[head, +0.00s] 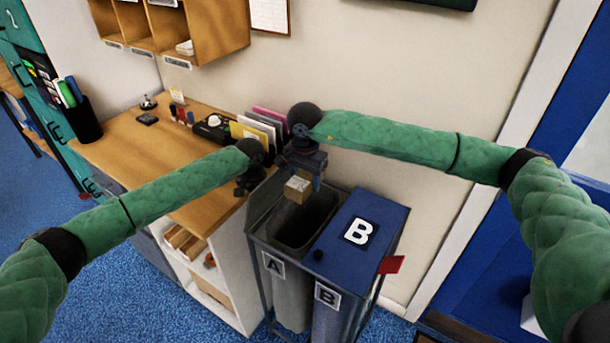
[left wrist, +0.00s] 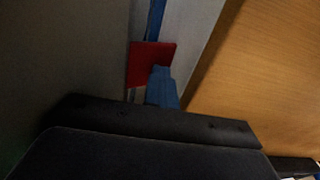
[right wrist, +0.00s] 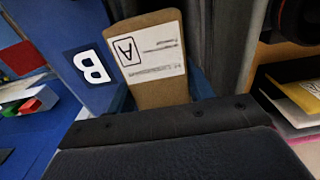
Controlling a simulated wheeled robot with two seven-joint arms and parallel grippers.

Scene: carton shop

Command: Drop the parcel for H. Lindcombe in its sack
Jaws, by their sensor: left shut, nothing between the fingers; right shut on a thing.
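A small brown parcel (head: 298,187) is held in my right gripper (head: 308,177), above the open mouth of sack A (head: 290,296). In the right wrist view the parcel (right wrist: 158,88) shows a white label with a boxed A; its name lines are too small to read. Sack B (head: 328,325) stands beside sack A under a blue lid (head: 384,218) marked B. My left gripper (head: 243,190) is shut and empty, left of the sack stand near the counter's end. In the left wrist view its blue fingers (left wrist: 161,88) are together by a red tab (left wrist: 150,62).
The wooden counter (head: 150,150) at left carries a pen cup (head: 84,124), stamps and upright folders (head: 262,128). Shelves (head: 205,270) stand below it. A red tab (head: 391,264) sticks out at the stand's right. Pigeonholes (head: 180,30) hang on the wall.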

